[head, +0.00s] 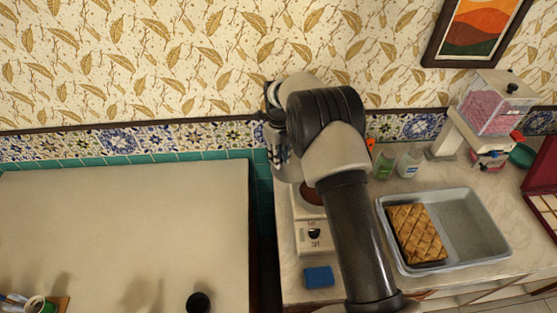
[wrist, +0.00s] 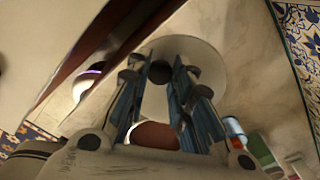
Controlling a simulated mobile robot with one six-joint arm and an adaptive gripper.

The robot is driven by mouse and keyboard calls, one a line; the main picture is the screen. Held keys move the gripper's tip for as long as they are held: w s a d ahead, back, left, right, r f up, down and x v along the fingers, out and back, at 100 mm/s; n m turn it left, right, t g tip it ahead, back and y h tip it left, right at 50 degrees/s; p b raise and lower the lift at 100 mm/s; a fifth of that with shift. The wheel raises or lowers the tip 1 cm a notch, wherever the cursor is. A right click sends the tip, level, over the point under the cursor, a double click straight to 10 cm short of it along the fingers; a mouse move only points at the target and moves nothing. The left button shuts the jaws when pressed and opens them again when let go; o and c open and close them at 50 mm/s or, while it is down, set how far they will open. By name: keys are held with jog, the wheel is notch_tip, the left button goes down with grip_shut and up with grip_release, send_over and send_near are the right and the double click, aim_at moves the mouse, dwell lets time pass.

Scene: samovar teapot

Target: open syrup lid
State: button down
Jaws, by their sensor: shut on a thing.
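In the wrist view my gripper (wrist: 159,76) has its two blue-padded fingers closed in on the dark round knob of a pale disc-shaped lid (wrist: 208,62). A reddish-brown round surface (wrist: 155,135), which looks like the syrup, shows between the fingers nearer the camera, so the lid appears apart from it. In the head view the reddish-brown surface (head: 312,193) shows in part beside my arm, above a white appliance (head: 314,236) with a dial. My arm hides much of it. The gripper tips and the lid are hard to make out there.
A grey tray (head: 481,250) with a lattice pastry (head: 416,234) stands right of my arm. Small bottles (head: 386,163) stand behind it, and a pink-filled dispenser (head: 493,105) is at the back right. A blue sponge (head: 319,277) lies in front of the appliance. The pale left table (head: 120,215) is mostly clear.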

jog(key=shift+w, duration=0.25)
dwell(0.3)
jog(key=c, duration=1.4)
grip_release()
jog(key=shift+r, duration=0.1)
notch_tip(320, 180, up, 12)
